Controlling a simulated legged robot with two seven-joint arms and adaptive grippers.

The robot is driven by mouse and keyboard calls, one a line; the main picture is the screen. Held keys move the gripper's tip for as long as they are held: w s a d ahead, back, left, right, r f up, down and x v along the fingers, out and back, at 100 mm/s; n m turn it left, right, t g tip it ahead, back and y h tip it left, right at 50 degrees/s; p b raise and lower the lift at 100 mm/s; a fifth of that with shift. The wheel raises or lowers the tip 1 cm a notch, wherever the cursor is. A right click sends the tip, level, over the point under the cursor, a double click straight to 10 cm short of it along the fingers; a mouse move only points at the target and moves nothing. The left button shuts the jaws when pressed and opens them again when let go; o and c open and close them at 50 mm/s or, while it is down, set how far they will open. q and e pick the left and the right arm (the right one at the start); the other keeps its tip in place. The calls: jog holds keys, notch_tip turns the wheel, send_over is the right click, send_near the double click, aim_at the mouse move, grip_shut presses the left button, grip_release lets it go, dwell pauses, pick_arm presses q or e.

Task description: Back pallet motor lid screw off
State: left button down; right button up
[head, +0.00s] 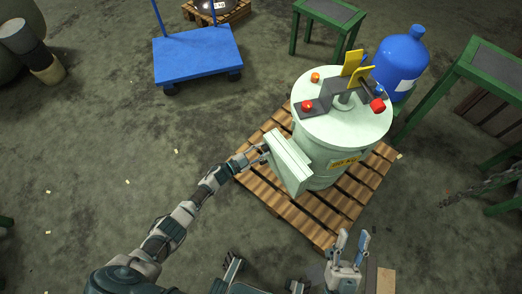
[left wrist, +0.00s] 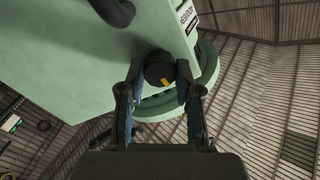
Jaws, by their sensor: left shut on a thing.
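A pale green drum-shaped machine (head: 338,125) stands on a wooden pallet (head: 305,218). A flat pale green box-like cover (head: 290,163) sits on its left side; it fills much of the left wrist view (left wrist: 75,65). A round black screw knob (left wrist: 158,70) with a yellow mark is at the cover's edge. My left gripper (head: 262,154) is at the cover's left side, its fingers (left wrist: 160,80) shut on the knob from both sides. The knob is too small to make out in the head view. My right gripper (head: 352,243) is open and empty, in front of the pallet.
A blue cart (head: 198,54) stands at the back left. A blue gas bottle (head: 401,62) and green-framed tables (head: 328,14) (head: 490,65) stand behind and right of the machine. The floor at left is mostly clear.

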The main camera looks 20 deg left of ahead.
pick_arm(q)
jog(key=shift+s+a+f, duration=0.15)
jog(key=shift+f, duration=0.25)
jog(key=c, duration=0.8)
grip_release()
jog(key=shift+r, duration=0.15)
jog(key=shift+s+a, duration=0.25)
jog(key=v, duration=1.1)
jog(key=shift+a, duration=0.1)
